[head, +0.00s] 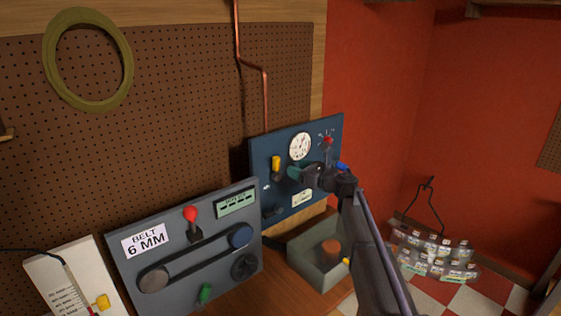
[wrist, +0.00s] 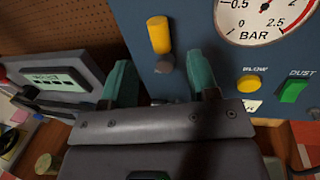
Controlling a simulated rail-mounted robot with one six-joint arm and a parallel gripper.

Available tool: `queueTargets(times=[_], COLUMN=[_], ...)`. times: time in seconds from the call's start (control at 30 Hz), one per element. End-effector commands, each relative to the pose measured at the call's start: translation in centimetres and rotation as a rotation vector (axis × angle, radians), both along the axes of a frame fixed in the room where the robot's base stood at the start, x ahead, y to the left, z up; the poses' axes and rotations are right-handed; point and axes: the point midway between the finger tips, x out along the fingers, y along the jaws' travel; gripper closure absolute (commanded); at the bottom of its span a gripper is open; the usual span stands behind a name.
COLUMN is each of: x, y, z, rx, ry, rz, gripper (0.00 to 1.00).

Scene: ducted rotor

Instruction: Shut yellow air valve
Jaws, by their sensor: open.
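The yellow air valve (head: 276,162) is on the left side of the blue panel (head: 262,148). In the wrist view its yellow handle (wrist: 160,36) stands upright above a grey metal stem or knob. My gripper (head: 296,172) is in front of the panel, just right of the valve in the head view. In the wrist view the teal fingers of my gripper (wrist: 160,63) are open and apart, with the valve's lower end showing between and beyond their tips. Nothing is between the fingers, and I cannot tell the exact gap to the panel.
A pressure gauge (wrist: 262,12), a yellow BLOW button (wrist: 249,84) and a green DUST switch (wrist: 292,90) are right of the valve. A grey belt panel (head: 215,210) stands to the left. A grey open box (head: 310,262) sits below the blue panel.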

Motion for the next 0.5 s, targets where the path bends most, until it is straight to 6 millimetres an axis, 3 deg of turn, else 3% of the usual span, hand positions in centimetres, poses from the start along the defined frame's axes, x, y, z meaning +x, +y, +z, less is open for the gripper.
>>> queueTargets(times=[0.3, 0.5], x=[4.2, 4.8], y=[6.0, 7.1], z=[0.0, 0.0], rx=[-0.002, -0.003], ry=[-0.001, -0.002], rz=[0.002, 0.002], gripper=[0.45, 0.45])
